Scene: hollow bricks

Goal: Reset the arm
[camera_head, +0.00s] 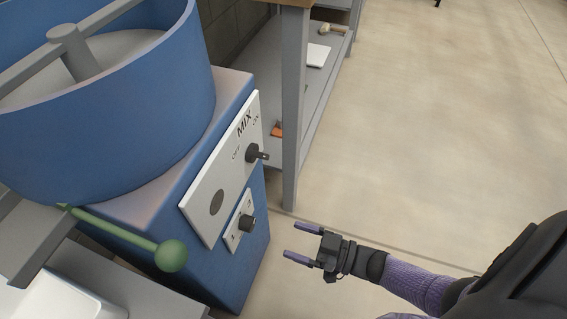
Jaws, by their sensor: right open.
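My right gripper (297,242) is at the lower middle of the head view, its arm coming in from the lower right. Its two purple fingers are apart with nothing between them, pointing left toward the blue mixer (243,262). The fingers appear clear of the mixer's front side, over the floor in the picture. My left gripper is not in view.
The mixer has a blue drum (150,120), a white MIX panel (203,193) with a dark switch knob (254,153), and a green ball-ended lever (171,256). A grey-legged workbench (293,110) stands behind. Open floor (450,130) lies to the right.

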